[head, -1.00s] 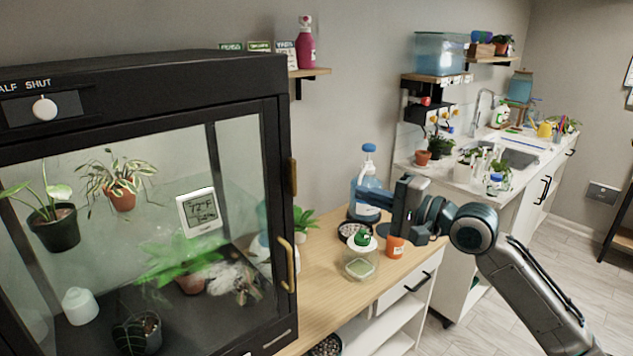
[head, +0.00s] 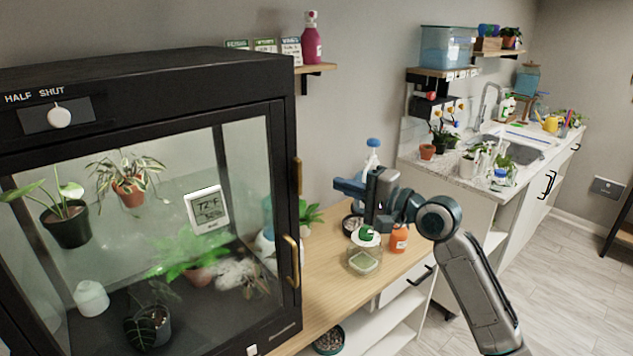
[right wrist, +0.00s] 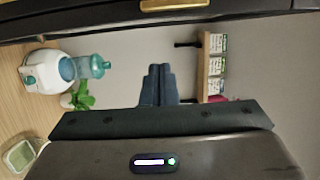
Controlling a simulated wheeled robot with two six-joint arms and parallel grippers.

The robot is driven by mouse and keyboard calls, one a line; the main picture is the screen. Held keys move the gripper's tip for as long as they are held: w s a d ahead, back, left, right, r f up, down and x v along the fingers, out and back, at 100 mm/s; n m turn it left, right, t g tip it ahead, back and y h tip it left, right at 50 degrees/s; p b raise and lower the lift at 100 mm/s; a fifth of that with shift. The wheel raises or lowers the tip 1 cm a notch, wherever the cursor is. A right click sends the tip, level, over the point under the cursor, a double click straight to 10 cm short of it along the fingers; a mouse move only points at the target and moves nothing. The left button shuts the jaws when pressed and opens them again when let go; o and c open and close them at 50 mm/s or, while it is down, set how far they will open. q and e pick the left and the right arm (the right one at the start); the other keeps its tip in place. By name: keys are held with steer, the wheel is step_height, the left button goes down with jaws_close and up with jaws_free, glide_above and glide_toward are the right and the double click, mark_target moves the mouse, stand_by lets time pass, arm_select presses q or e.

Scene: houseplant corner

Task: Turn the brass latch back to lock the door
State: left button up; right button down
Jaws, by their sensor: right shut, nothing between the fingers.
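The black plant cabinet's glass door (head: 130,215) looks closed in the head view. An upright brass latch (head: 297,176) is on the cabinet's right front edge, above a curved brass handle (head: 291,262). My right gripper (head: 346,187) is right of the latch, apart from it, with its fingers pointing left toward the cabinet. Its fingers are shut and empty in the right wrist view (right wrist: 158,84). A brass piece (right wrist: 175,4) is cut off at that view's top edge, beyond the fingertips. My left gripper is out of view.
Below my right gripper, a lidded jar (head: 364,260) and an orange pot (head: 398,238) stand on the wooden counter (head: 325,265). A blue-capped bottle (head: 372,160) stands behind the gripper. A shelf (head: 316,69) with a pink bottle (head: 311,40) is above.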

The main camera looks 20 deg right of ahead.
mark_target(298, 177)
steer(key=w+a+p, duration=0.1)
steer(key=a+p, duration=0.2)
steer(key=a, duration=0.3)
steer(key=shift+w+p, duration=0.3)
steer(key=shift+w, duration=0.15)
